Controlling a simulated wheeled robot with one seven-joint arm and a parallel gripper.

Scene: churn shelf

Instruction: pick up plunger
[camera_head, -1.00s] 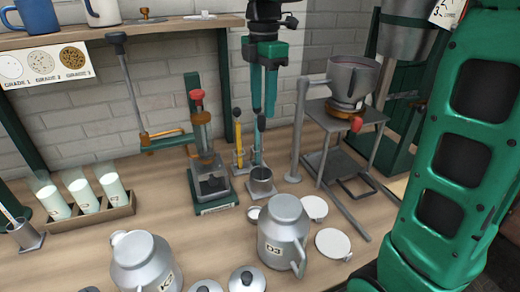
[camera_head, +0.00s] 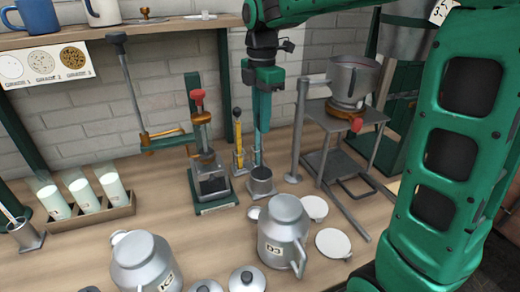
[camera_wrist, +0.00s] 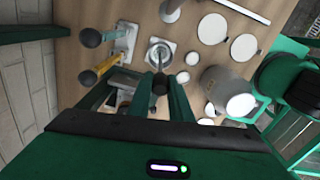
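A small metal cup (camera_head: 261,181) stands on a square plate on the bench. In the wrist view, a thin rod with a dark round knob, which looks like the plunger (camera_wrist: 160,84), rises upright from this cup (camera_wrist: 160,53). My gripper (camera_head: 262,128) points down above the cup, and its fingers hide the knob in the head view. In the wrist view my gripper (camera_wrist: 140,92) has its fingers apart, with the knob between them, closer to the right finger. I cannot tell whether that finger touches it.
A yellow-handled tool (camera_head: 239,140) stands just left of the fingers, beside a grey-blue-handled one (camera_wrist: 90,38). A green-based press (camera_head: 208,165) is further left. Jugs (camera_head: 283,235) and lids are in front.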

